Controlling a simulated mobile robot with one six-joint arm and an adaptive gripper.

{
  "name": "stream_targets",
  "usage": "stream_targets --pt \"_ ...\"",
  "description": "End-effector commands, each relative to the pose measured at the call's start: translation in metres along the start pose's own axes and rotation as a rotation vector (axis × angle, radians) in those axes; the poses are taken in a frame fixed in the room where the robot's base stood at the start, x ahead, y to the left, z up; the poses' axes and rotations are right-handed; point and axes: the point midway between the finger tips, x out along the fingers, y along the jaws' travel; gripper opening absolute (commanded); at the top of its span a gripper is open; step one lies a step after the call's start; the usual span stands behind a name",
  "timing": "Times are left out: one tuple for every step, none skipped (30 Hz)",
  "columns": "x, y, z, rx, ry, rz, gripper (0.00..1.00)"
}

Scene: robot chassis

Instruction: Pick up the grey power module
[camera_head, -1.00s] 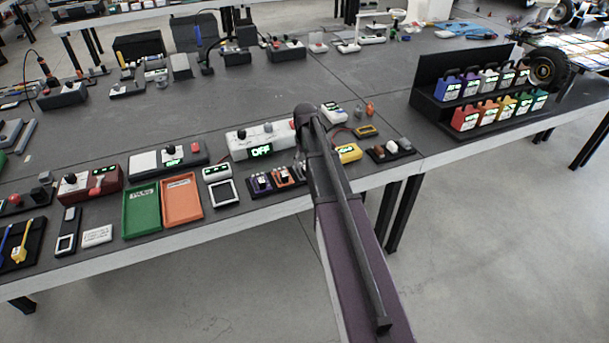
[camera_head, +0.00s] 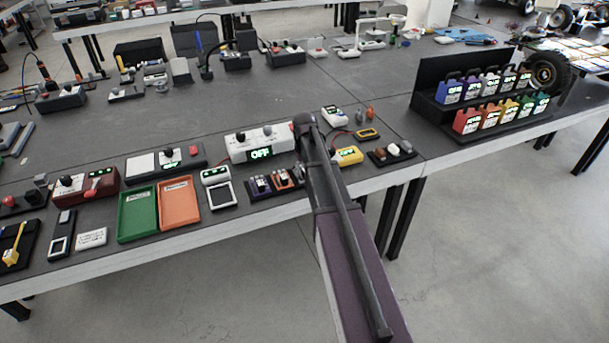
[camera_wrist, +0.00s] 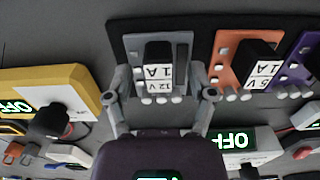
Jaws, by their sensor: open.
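The grey power module (camera_wrist: 183,53) sits in the black tray (camera_wrist: 122,30) in the wrist view. It has a black block with a white label reading 12V 1A. My gripper (camera_wrist: 160,82) is open, with one finger on each side of the module; I cannot tell whether they touch it. An orange module (camera_wrist: 228,72) and a purple module (camera_wrist: 297,75) sit to its right in the same tray. In the head view, the purple module (camera_head: 261,187) and the orange module (camera_head: 284,178) show, but my arm hides the grey module and my gripper.
A yellow device with a green OFF display (camera_wrist: 75,82) lies left of my gripper in the wrist view. A white unit reading OFF (camera_head: 262,143) stands behind the tray. Green (camera_head: 138,212) and orange bins (camera_head: 179,203) lie to the left. The table's front edge is close.

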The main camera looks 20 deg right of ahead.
Motion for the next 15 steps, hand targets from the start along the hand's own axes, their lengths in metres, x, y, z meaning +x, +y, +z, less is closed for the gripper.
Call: stream_targets --pt "0.0 0.0 0.0 0.0 0.0 0.0 0.71" --pt "0.0 0.0 0.0 0.0 0.0 0.0 0.71" --pt "0.0 0.0 0.0 0.0 0.0 0.0 0.71" --pt "0.0 0.0 0.0 0.0 0.0 0.0 0.66" --pt "0.0 0.0 0.0 0.0 0.0 0.0 0.57" --pt "0.0 0.0 0.0001 0.0 0.0 0.0 0.45" --pt "0.0 0.0 0.0 0.0 0.0 0.0 0.36" --pt "0.0 0.0 0.0 0.0 0.0 0.0 0.27" --pt "0.0 0.0 0.0 0.0 0.0 0.0 0.15" --pt "0.0 -0.0001 0.0 0.0 0.0 0.0 0.06" --pt "0.0 -0.0001 0.0 0.0 0.0 0.0 0.0" --pt "0.0001 -0.0001 0.0 0.0 0.0 0.0 0.0" --pt "0.0001 -0.0001 0.0001 0.0 0.0 0.0 0.0" --pt "0.0001 -0.0001 0.0 0.0 0.0 0.0 0.0" --pt "0.0001 -0.0001 0.0 0.0 0.0 0.0 0.0"
